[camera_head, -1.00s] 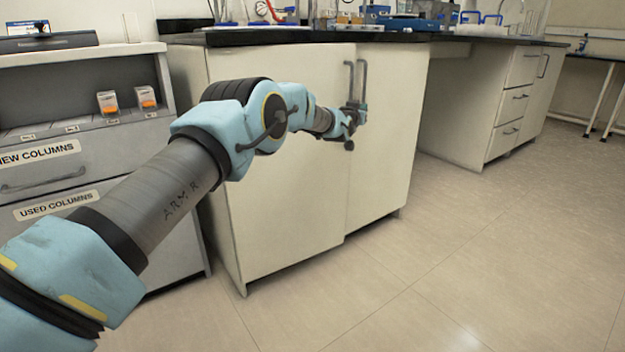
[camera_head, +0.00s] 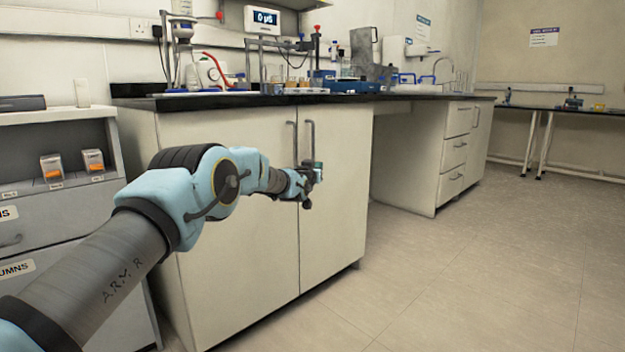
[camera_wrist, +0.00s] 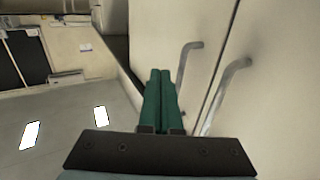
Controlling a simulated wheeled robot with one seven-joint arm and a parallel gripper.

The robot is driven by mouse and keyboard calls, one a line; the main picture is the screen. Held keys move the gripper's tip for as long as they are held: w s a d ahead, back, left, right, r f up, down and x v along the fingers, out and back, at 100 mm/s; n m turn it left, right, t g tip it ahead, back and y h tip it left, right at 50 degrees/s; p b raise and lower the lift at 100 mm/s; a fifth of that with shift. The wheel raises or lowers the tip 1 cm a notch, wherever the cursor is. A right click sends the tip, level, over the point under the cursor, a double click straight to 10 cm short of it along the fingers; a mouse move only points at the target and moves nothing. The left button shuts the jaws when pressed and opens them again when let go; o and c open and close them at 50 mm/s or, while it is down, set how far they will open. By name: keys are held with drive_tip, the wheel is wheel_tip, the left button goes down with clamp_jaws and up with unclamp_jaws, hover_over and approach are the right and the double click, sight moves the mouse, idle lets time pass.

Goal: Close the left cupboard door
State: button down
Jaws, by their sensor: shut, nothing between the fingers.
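The left cupboard door (camera_head: 235,230) is a cream panel below the black worktop, with a grey vertical bar handle (camera_head: 294,140) near its right edge. It looks flush with the right cupboard door (camera_head: 335,220), with a thin seam between them. My gripper (camera_head: 317,171) is in front of the doors near the seam, just below the handles. In the wrist view my green fingers (camera_wrist: 159,90) are pressed together and empty. Both handles show to their right there. I cannot tell whether the fingertips touch a door. My arm hides part of the left door.
A drawer unit with orange-filled boxes (camera_head: 52,167) stands at the left. The black worktop (camera_head: 240,100) above carries lab equipment. A drawer cabinet (camera_head: 455,160) stands further right. The floor (camera_head: 450,280) in front and to the right is clear.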

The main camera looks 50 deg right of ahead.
drive_tip(key=s+a+p, duration=0.1)
drive_tip(key=s+p, duration=0.1)
drive_tip(key=s, duration=0.8)
drive_tip(key=shift+s+a, duration=0.15)
drive_tip(key=shift+s, duration=0.05)
